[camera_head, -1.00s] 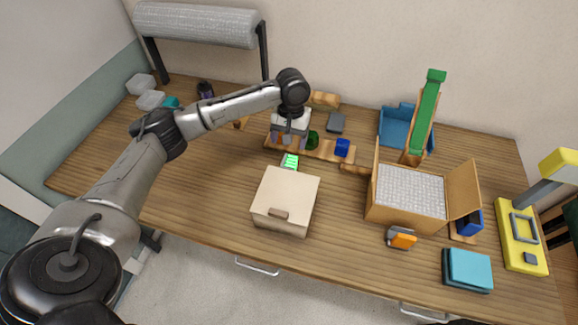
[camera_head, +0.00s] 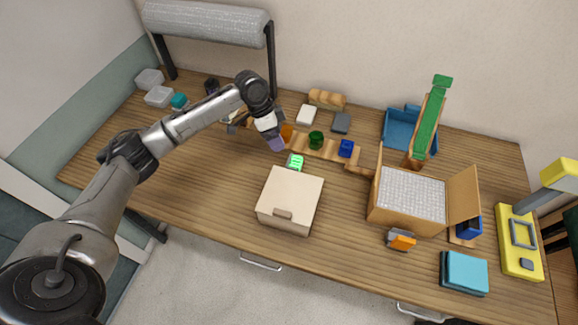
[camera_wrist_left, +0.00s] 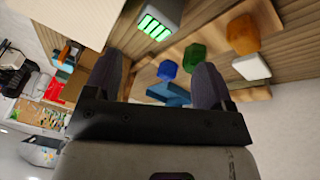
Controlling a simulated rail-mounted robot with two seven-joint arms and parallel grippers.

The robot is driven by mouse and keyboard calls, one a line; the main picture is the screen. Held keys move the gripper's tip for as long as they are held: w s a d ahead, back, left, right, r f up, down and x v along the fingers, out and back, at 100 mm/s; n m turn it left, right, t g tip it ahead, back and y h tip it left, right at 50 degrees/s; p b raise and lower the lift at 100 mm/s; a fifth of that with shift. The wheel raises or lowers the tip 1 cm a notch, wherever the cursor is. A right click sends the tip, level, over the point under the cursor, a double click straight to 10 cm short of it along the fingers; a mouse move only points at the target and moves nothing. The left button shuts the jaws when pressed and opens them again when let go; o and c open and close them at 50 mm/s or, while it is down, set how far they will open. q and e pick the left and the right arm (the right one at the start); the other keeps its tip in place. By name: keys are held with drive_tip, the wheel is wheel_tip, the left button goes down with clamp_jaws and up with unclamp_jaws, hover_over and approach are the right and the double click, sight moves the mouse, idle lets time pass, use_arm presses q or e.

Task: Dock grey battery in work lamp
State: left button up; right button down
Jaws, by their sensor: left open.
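A grey block with lit green bars, which looks like the grey battery (camera_head: 296,161), stands on the table just behind a cream box. It shows large at the top of the left wrist view (camera_wrist_left: 160,22). The work lamp (camera_head: 519,242) is yellow, at the far right, with a grey rectangular frame on its base and a raised yellow head. My left gripper (camera_head: 275,143) is open and empty, up and to the left of the battery. In the left wrist view its two dark fingers (camera_wrist_left: 158,80) stand apart, with the battery beyond them. My right gripper is not in view.
The cream box (camera_head: 290,200) stands close in front of the battery. A wooden strip (camera_head: 330,152) with orange, green and blue pieces lies behind it. An open carton (camera_head: 400,212), an orange-and-grey item (camera_head: 401,240) and teal books (camera_head: 465,271) lie toward the lamp. The table's left front is clear.

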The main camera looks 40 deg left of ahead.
sight(292, 161)
use_arm(q)
drive_tip(key=d+f+m, duration=0.1)
drive_tip(key=f, duration=0.1)
drive_tip(key=w+d+f+m, duration=0.1)
drive_tip(key=f+m, duration=0.1)
drive_tip(key=d+f+m, duration=0.1)
drive_tip(key=f+m, duration=0.1)
drive_tip(key=f, duration=0.1)
drive_tip(key=shift+w, duration=0.35)
drive_tip(key=shift+x, duration=3.05)
drive_tip(key=shift+c, duration=0.2)
drive_tip(key=shift+r+t, duration=0.1)
drive_tip(key=shift+t, duration=0.2)
drive_tip(key=c, duration=0.9)
